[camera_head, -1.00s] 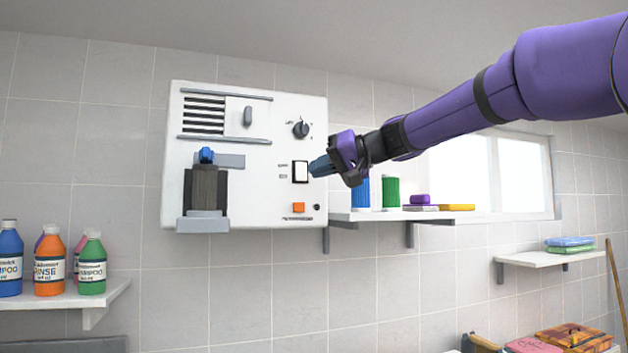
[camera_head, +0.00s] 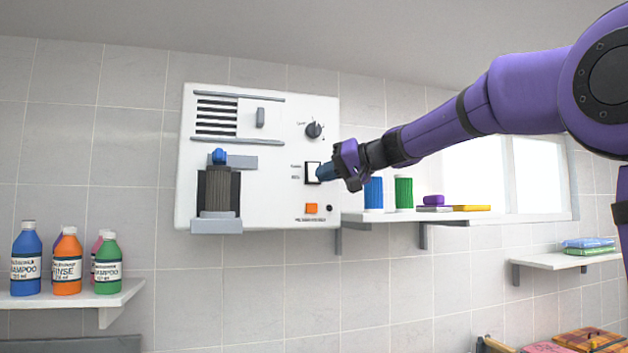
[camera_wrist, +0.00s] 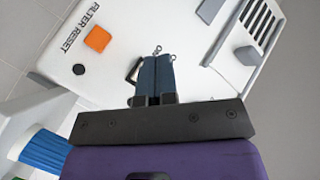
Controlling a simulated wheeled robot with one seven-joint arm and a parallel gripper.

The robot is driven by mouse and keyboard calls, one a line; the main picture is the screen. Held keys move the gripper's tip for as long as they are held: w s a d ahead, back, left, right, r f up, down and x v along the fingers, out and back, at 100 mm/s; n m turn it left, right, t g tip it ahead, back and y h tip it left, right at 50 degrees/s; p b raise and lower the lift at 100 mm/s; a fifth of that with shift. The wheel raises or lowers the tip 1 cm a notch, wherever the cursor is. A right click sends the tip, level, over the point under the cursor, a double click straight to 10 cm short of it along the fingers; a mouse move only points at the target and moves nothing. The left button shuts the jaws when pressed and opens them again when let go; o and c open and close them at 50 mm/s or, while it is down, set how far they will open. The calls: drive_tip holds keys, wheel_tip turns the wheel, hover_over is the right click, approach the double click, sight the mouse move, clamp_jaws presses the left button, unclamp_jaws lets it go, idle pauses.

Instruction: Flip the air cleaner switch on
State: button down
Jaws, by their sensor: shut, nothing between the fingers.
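The air cleaner (camera_head: 270,190) is a white box on the tiled wall. Its rocker switch (camera_head: 312,168), white in a black frame, is right of centre, below a dark knob (camera_head: 314,130) and above an orange button (camera_head: 311,208). My gripper (camera_head: 320,173) is shut and empty, its blue fingertips overlapping the switch's right side; I cannot tell whether they touch it. In the wrist view the closed fingers (camera_wrist: 156,68) point at the panel and hide most of the switch (camera_wrist: 134,70). Its rocker position is unclear. The orange button (camera_wrist: 98,39) shows at upper left.
A shelf (camera_head: 385,217) with blue (camera_head: 373,193) and green (camera_head: 404,192) ribbed cylinders is close under my wrist, right of the box. A dark canister (camera_head: 218,192) with a blue top juts from the box's left. Bottles stand on a shelf (camera_head: 120,296) at left.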

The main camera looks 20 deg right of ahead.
drive_tip(key=shift+w+f, duration=0.15)
drive_tip(key=shift+w, duration=0.75)
drive_tip(key=shift+w+f, duration=0.1)
drive_tip(key=shift+w, duration=0.8)
drive_tip(key=shift+w, duration=0.15)
idle(0.6)
drive_tip(key=shift+w, duration=0.3)
drive_tip(key=shift+w+f, duration=0.1)
drive_tip(key=shift+w, duration=0.2)
idle(0.7)
drive_tip(key=shift+s, duration=0.15)
drive_tip(key=shift+s, duration=0.6)
drive_tip(key=shift+s, duration=0.1)
drive_tip(key=shift+s+r, duration=0.25)
drive_tip(key=shift+s, duration=0.95)
drive_tip(key=shift+s+r, duration=0.2)
drive_tip(key=shift+s, duration=1)
